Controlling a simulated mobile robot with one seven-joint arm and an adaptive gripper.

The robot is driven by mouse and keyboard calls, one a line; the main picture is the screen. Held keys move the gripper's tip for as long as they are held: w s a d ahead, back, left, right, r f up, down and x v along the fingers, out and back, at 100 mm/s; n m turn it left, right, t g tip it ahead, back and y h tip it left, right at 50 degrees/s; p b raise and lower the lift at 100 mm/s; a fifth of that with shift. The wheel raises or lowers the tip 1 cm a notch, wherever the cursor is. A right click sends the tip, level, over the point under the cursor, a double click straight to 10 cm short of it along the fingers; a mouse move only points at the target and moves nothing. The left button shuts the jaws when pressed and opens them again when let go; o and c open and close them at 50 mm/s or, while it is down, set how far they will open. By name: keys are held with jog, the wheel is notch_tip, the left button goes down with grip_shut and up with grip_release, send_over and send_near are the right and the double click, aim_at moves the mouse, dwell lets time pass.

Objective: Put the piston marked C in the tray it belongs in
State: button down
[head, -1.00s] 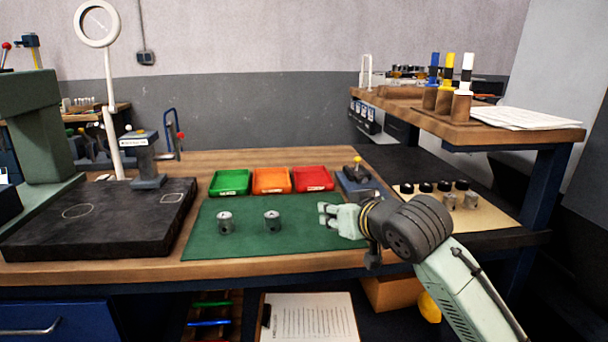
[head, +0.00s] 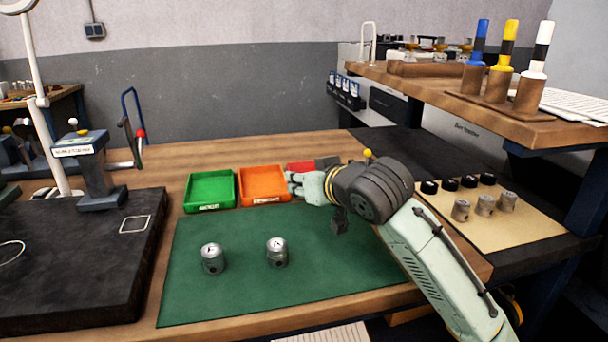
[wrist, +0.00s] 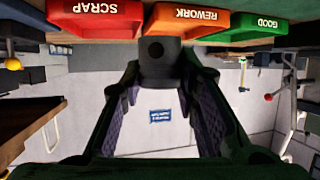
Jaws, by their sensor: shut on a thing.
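My gripper (head: 293,182) is in front of the trays at the back of the green mat. In the wrist view my gripper's fingers (wrist: 164,90) reach to a dark grey piece with a round hole (wrist: 156,62), which looks like a piston; its mark is not visible. Two grey pistons stand upright on the mat, one left (head: 212,259) and one right (head: 277,253); their top letters are too small to read surely. The trays are green, GOOD (wrist: 262,28); orange, REWORK (wrist: 195,20); and red, SCRAP (wrist: 95,14). In the head view my arm partly hides the red tray (head: 300,167).
A beige mat (head: 520,228) at right holds three grey pistons and several black pieces. A raised shelf (head: 450,98) with coloured markers stands at back right. A black plate (head: 80,265) and a labelled stand (head: 90,170) are at left. The green mat's front (head: 250,305) is clear.

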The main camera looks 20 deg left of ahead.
jog(key=shift+w+a, duration=0.2)
jog(key=shift+w, duration=0.05)
jog(key=w+a+p, duration=0.1)
jog(key=w, duration=0.4)
jog(key=w+a+p, duration=0.1)
jog(key=w+p, duration=0.1)
jog(key=w, duration=0.3)
jog(key=w+a+f+p, duration=0.1)
jog(key=w+p, duration=0.1)
jog(key=w, duration=0.3)
jog(key=shift+w, duration=0.1)
jog(key=shift+w+a+f+p, duration=0.1)
jog(key=shift+w+f+p, duration=0.1)
jog(key=shift+p, duration=0.15)
notch_tip(320, 180, down, 3)
jog(key=shift+r+p, duration=0.1)
jog(key=shift+p, duration=0.7)
jog(key=shift+s+f, duration=0.1)
jog(key=shift+f, duration=0.2)
jog(key=shift+f, duration=0.1)
jog(key=shift+f, duration=0.15)
jog(key=c, duration=1.2)
grip_release()
jog(key=shift+c, duration=0.2)
